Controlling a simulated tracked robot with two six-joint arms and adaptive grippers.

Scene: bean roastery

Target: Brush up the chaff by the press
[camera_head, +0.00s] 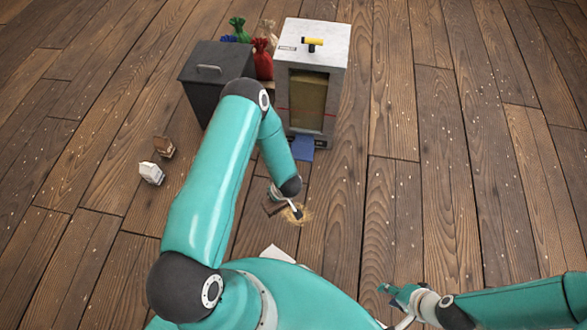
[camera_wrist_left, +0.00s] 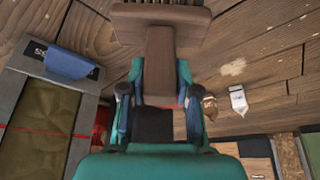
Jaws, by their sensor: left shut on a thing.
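The grey press (camera_head: 338,55) stands in the upper middle of the head view, with an olive front panel and a blue flap low in front. A tan patch of chaff (camera_head: 304,217) lies on the floor nearer me, partly hidden by my left gripper (camera_head: 284,204). In the left wrist view my left gripper (camera_wrist_left: 158,100) is shut on the brown handle of a brush (camera_wrist_left: 160,25); its broad head sits beyond the fingertips. Whether the brush touches the floor I cannot tell. My right gripper (camera_head: 392,292) hangs at the lower right, apart from the chaff; its opening is unclear.
A dark bin (camera_head: 205,65) stands left of the press, with several coloured sacks (camera_head: 262,58) behind it. Two small bags, brown (camera_head: 164,146) and white (camera_head: 151,173), stand left. A pale flat piece (camera_head: 278,253) lies near my base. The right floor is clear.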

